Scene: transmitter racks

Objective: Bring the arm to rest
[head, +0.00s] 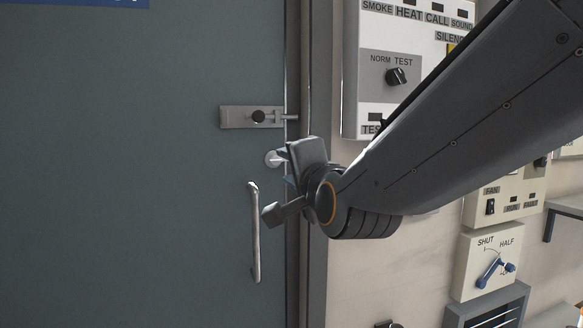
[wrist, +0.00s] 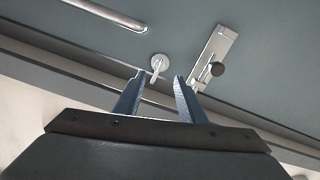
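My gripper (wrist: 158,88) is open in the wrist view, its two blue fingers apart with nothing between them. Past the fingertips is a small round silver fitting with a short lever (wrist: 160,66) on the grey door (wrist: 100,50). In the head view my gripper (head: 287,165) is at the door's right edge, partly hidden by my own wrist, close to that silver fitting (head: 273,158). I cannot tell from the head view whether they touch; in the wrist view they look apart. My arm reaches in from the upper right.
A slide bolt with a dark knob (head: 250,117) sits on the door above the gripper. A vertical pull handle (head: 254,232) is below. Right of the frame are a white alarm panel (head: 352,70), a fan switch panel (head: 505,195) and a SHUT/HALF lever plate (head: 475,275).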

